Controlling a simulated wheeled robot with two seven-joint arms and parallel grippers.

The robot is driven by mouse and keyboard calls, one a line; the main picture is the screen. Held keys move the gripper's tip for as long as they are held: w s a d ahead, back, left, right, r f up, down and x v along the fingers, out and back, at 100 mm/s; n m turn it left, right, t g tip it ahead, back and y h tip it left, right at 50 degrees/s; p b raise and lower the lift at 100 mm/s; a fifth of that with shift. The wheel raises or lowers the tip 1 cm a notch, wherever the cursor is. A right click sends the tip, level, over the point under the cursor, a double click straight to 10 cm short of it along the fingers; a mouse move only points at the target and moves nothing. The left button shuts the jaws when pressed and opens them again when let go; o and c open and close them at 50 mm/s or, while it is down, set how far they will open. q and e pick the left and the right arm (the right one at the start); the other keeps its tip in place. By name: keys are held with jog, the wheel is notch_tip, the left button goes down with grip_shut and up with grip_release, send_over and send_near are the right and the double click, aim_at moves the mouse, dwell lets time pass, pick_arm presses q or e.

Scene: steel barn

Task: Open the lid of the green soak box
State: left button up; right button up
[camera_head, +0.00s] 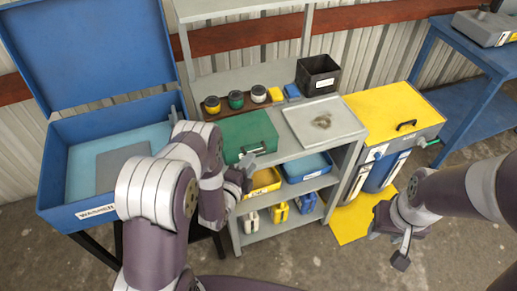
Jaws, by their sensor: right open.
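The green soak box (247,132) stands on the top shelf of the grey rack, left of a stained grey tray. Its lid is down, and a light metal handle or latch shows at its front edge. My right gripper (388,246) is open and empty, low at the right over the floor, well away from the box.
A blue washer (97,213) with a raised lid stands at the left. Behind the box are several small jars (236,99) and a black bin (317,75). The grey tray (322,122) lies right of it. A yellow-topped cabinet (395,110) stands further right. Lower shelves hold yellow and blue trays (306,167).

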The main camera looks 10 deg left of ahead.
aim_at(258, 151)
pick_arm(q)
jog(key=x, duration=0.5)
jog(key=shift+w+p, duration=0.3)
jog(key=shift+w, duration=0.1)
jog(key=shift+w+d, duration=0.1)
jog(key=shift+w, duration=0.05)
jog(key=shift+w+f, duration=0.15)
jog(key=shift+w, duration=0.15)
grip_shut()
jog(key=shift+s, duration=0.1)
